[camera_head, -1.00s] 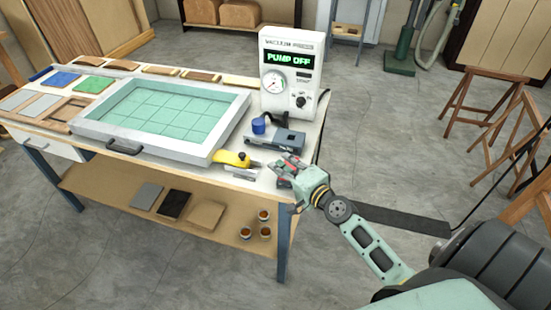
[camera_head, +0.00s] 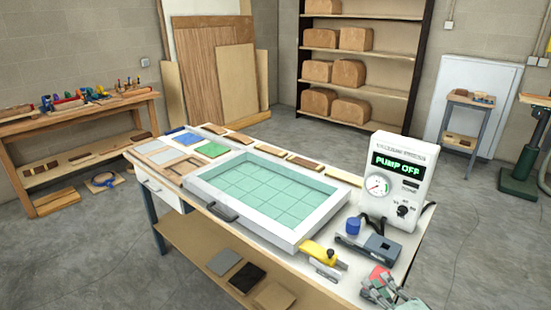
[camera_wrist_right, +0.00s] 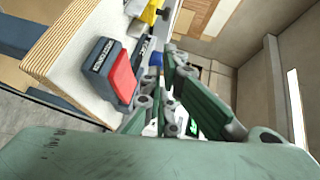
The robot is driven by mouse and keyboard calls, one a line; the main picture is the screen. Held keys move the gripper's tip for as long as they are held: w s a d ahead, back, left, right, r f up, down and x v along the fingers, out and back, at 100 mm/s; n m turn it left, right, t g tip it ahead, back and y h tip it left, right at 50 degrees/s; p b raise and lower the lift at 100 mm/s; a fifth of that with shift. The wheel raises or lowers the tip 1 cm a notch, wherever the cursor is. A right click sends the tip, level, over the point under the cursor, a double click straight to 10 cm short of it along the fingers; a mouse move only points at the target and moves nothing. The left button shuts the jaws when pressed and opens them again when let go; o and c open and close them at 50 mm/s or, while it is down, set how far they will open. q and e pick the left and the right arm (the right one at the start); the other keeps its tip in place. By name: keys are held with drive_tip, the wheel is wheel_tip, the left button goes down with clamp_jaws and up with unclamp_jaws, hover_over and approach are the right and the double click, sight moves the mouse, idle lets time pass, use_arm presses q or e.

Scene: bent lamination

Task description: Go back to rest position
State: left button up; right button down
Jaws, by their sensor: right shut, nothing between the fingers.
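My right gripper (camera_head: 388,290) is at the bottom edge of the head view, by the near right corner of the workbench (camera_head: 225,222). It is shut with nothing in it. In the right wrist view, its green and grey finger links (camera_wrist_right: 165,95) fill the middle. A dark block with a red face (camera_wrist_right: 120,78) lies on the bench corner beside the fingers, apart from them as far as I can tell. Its red part (camera_head: 379,273) shows behind the gripper in the head view. My left gripper is not in view.
On the bench stand a vacuum box (camera_head: 397,180) reading "PUMP OFF", a framed green-gridded press (camera_head: 305,228), a yellow-handled tool (camera_head: 315,250) and a grey device with a blue knob (camera_head: 368,240). Wood and coloured samples lie along the back. Open floor surrounds the bench.

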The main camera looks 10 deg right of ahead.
drive_tip(key=s+a+f+n+g+y, duration=0.2)
drive_tip(key=s+a+f+n+g, duration=0.15)
drive_tip(key=s+a+n, duration=0.4)
drive_tip(key=s+a+f+n+g+y, duration=0.25)
drive_tip(key=s+a+n+g, duration=0.2)
drive_tip(key=a, duration=0.65)
drive_tip(key=s+d+n+g+h, duration=0.4)
drive_tip(key=s+n+g+h, duration=0.15)
drive_tip(key=s, duration=0.85)
wheel_tip(320, 180, down, 28)
drive_tip(key=s, duration=0.2)
drive_tip(key=s+d+f+g, duration=0.2)
drive_tip(key=s+d+f, duration=0.1)
drive_tip(key=s+f, duration=1.2)
drive_tip(key=shift+s+f, duration=0.2)
drive_tip(key=shift+s, duration=0.7)
